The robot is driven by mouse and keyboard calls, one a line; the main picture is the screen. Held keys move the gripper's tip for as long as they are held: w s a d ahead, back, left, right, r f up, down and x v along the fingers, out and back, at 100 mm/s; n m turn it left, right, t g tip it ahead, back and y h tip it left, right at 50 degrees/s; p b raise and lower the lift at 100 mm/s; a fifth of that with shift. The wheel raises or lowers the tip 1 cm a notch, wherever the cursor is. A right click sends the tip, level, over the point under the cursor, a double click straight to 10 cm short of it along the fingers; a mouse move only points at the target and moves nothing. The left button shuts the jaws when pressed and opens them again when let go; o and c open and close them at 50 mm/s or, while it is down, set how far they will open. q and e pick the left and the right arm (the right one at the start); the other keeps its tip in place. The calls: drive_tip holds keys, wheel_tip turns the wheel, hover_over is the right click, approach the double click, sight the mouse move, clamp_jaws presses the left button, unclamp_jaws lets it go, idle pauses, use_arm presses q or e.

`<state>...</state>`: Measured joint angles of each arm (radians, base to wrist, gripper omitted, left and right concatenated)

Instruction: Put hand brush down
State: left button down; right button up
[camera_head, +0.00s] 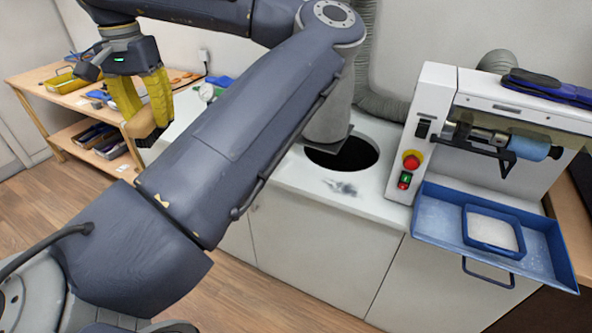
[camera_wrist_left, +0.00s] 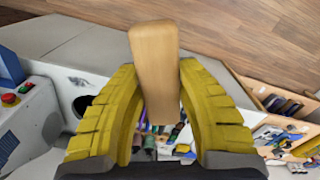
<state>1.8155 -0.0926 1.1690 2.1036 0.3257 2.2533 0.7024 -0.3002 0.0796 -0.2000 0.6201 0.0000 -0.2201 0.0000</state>
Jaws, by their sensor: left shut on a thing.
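The hand brush (camera_head: 141,124) has a light wooden body and dark bristles that face down in the head view. My left gripper (camera_head: 147,108), with yellow ribbed fingers, is shut on it and holds it in the air by the left end of the white worktop (camera_head: 285,172). In the left wrist view the brush's plain wooden back (camera_wrist_left: 154,60) lies between the two fingertips; its bristles are hidden there. The fingers hide part of the brush in the head view. My right gripper is not in view.
A wooden shelf (camera_head: 40,84) with a yellow tray (camera_head: 62,82) and tools stands at the left. My left arm covers much of the worktop. A round dark hole (camera_head: 345,154), a white grinding machine (camera_head: 432,120) and a blue tray (camera_head: 440,225) lie to the right.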

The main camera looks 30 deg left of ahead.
use_arm(q)
drive_tip(key=w+a+f+m, duration=0.1)
drive_tip(key=w+f+m, duration=0.35)
drive_tip(key=w, duration=0.65)
drive_tip(key=w+a+f+m, duration=0.1)
drive_tip(key=w+f+m, duration=0.2)
drive_tip(key=w+m, duration=0.55)
drive_tip(key=w+d+f+m, duration=0.4)
drive_tip(key=w+d+m, duration=0.15)
drive_tip(key=w, duration=0.45)
drive_tip(key=w+d+f+m, duration=0.4)
drive_tip(key=w+d, duration=0.2)
drive_tip(key=w, duration=0.4)
drive_tip(key=f, duration=1.9)
drive_tip(key=shift+s+a+f, duration=0.15)
drive_tip(key=shift+s+f, duration=0.15)
drive_tip(key=shift+f, duration=0.1)
drive_tip(key=c, duration=1)
unclamp_jaws()
drive_tip(key=shift+f, duration=0.1)
